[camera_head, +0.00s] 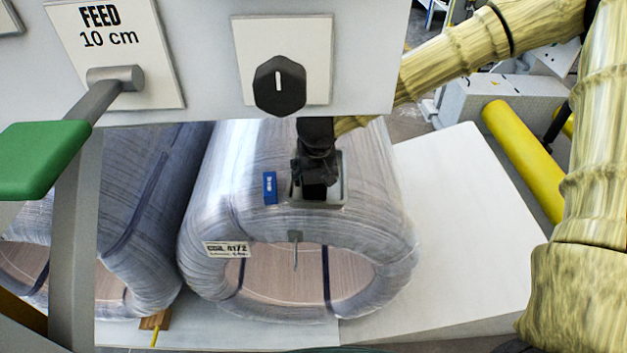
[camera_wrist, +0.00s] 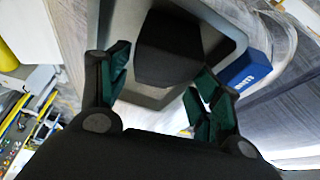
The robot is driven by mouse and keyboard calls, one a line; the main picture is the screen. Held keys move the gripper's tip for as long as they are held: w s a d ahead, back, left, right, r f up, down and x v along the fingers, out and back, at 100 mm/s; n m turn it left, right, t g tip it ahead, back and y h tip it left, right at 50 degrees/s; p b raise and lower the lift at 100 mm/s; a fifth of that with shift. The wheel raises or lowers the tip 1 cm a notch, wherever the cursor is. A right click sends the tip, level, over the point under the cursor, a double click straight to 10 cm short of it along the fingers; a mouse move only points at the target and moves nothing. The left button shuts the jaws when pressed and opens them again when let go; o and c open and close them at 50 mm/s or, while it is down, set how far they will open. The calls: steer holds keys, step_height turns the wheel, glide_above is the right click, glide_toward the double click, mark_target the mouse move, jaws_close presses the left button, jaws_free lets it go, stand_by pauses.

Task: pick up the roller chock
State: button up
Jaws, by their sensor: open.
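A black block, seemingly the roller chock (camera_wrist: 168,48), sits in a shallow grey tray (camera_wrist: 226,22) in the wrist view. In the head view the tray (camera_head: 340,183) lies on top of the wrapped coil (camera_head: 230,180), with the block mostly hidden behind my gripper (camera_head: 316,178). In the wrist view my gripper (camera_wrist: 158,82) is open, with its green-padded fingers apart on either side of the block's near end. I cannot tell whether either finger touches it.
A small blue box (camera_head: 269,188) lies just left of the tray; it also shows in the wrist view (camera_wrist: 246,72). A panel with a black knob (camera_head: 279,85) and a green-handled lever (camera_head: 42,158) overhangs the coils. A second coil (camera_head: 150,220) stands left. A white surface (camera_head: 460,220) is clear.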

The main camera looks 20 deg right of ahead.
mark_target(314, 175)
steer(key=shift+p+x, duration=0.3)
steer(key=shift+x, duration=1.5)
steer(key=shift+c, duration=0.4)
steer(key=c, duration=1)
steer(key=shift+o, duration=0.2)
steer(key=shift+r, duration=0.2)
